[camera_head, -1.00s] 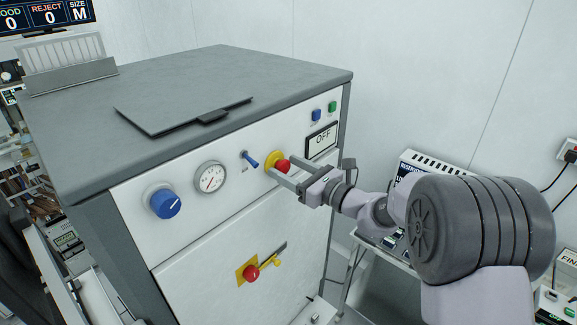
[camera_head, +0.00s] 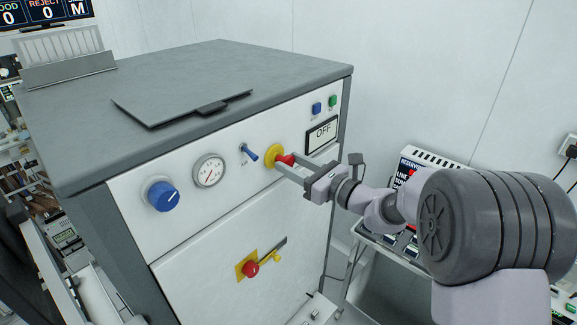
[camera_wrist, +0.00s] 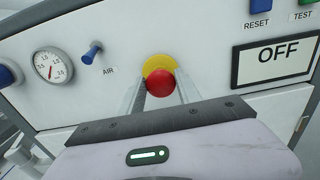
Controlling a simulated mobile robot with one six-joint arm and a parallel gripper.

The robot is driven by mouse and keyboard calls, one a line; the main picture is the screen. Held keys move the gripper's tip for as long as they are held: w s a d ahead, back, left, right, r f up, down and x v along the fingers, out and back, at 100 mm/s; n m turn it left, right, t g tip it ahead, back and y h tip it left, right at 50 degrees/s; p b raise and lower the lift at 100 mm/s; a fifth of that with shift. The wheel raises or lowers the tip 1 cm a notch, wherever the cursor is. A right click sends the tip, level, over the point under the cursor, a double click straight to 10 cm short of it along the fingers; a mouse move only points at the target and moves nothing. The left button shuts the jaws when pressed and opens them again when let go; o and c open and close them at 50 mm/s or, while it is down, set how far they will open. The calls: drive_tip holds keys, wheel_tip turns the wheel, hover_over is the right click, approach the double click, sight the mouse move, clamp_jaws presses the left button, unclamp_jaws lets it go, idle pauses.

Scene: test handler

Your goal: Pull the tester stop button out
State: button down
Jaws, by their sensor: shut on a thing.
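The tester stop button (camera_head: 286,160) is a red knob on a round yellow collar (camera_head: 271,155) on the cabinet's white front panel. In the wrist view the red knob (camera_wrist: 160,83) sits in the middle, with the yellow collar (camera_wrist: 160,63) above and behind it. My gripper (camera_head: 282,164) reaches in from the right and is shut on the red knob, one finger on each side. The fingers partly cover the knob in the head view. Red shows between the collar and the gripper body.
An OFF display (camera_head: 321,135) is right of the button, with blue (camera_head: 316,109) and green (camera_head: 332,102) buttons above it. A blue AIR toggle (camera_head: 249,153), a gauge (camera_head: 209,170) and a blue knob (camera_head: 163,196) are left. A red-handled yellow switch (camera_head: 250,269) sits lower.

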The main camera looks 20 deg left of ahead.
drive_tip(key=c, duration=0.9)
unclamp_jaws()
drive_tip(key=shift+d, duration=0.15)
drive_tip(key=shift+o, duration=0.2)
drive_tip(key=b+v, duration=0.2)
drive_tip(key=v, duration=1.5)
drive_tip(key=shift+d+b, duration=0.15)
drive_tip(key=shift+b, duration=0.2)
drive_tip(key=shift+s+f, duration=0.1)
drive_tip(key=shift+s, duration=0.05)
